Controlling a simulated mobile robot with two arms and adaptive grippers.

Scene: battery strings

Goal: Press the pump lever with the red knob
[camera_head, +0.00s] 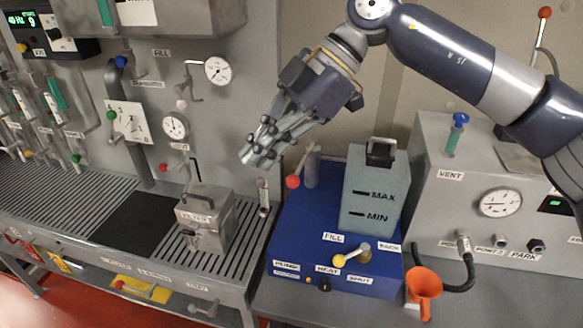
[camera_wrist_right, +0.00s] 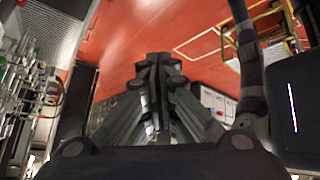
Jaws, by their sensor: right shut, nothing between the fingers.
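The pump lever is a grey arm with a round red knob (camera_head: 293,181) on the left side of the blue pump unit (camera_head: 290,225). My left gripper is not in view.
A tank marked MAX and MIN (camera_head: 372,190) stands on the blue unit, with a yellow-knobbed lever (camera_head: 340,260) in front. A grey filter box (camera_head: 205,215) stands at left on a slatted bench. An orange funnel (camera_head: 424,284) and the grey vent box (camera_head: 455,190) are at right.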

